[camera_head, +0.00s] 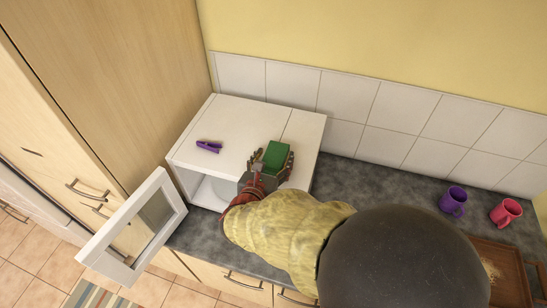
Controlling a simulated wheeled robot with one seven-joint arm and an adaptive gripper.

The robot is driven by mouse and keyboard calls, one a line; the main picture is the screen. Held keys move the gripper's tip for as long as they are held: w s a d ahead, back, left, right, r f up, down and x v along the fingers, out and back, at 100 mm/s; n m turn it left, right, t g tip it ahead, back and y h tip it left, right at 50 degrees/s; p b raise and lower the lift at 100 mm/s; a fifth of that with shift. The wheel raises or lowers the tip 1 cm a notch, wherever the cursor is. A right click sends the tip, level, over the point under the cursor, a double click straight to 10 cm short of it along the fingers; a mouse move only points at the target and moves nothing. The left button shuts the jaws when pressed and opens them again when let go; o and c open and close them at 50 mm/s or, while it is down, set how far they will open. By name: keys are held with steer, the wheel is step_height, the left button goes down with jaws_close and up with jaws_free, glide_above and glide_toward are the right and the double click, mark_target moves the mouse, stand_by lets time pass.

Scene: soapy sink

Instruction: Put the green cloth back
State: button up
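The green cloth (275,154) looks like a small folded, block-shaped piece. It sits between the fingers of my gripper (273,161), which appears shut on it. My gripper is over the right part of the top of a white box-shaped cabinet (235,125). I cannot tell whether the cloth touches that top or is held just above it. The gripper body and my arm hide part of the cabinet's front and right side.
The cabinet's glazed door (138,228) stands open at the left front. A purple peg (209,146) lies on its top. On the dark counter (375,185) to the right are a purple mug (452,201), a pink mug (505,212) and a brown tray (512,278).

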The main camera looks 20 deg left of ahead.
steer(key=shift+o, duration=0.2)
steer(key=shift+r, duration=0.2)
steer(key=v, duration=1.2)
steer(key=w+d+r+m+g+h, duration=0.3)
steer(key=d+m, duration=0.4)
steer(key=d, duration=0.6)
steer(key=w+d+m+g+h, duration=0.2)
steer(key=d+m+g+h, duration=0.15)
steer(key=d+m, duration=0.7)
steer(key=s+d+r+m+g+y, duration=0.1)
steer(key=s+d+r+m+y, duration=0.1)
steer(key=s+d+m, duration=0.4)
steer(key=s+d+r+m+g+y, duration=0.1)
steer(key=s+d+r+m+y, duration=0.2)
steer(key=s+d+m, duration=0.3)
steer(key=d+r+m, duration=0.1)
steer(key=d+m, duration=0.3)
steer(key=m, duration=0.3)
steer(key=shift+d+m, duration=0.15)
steer(key=shift+m, duration=0.2)
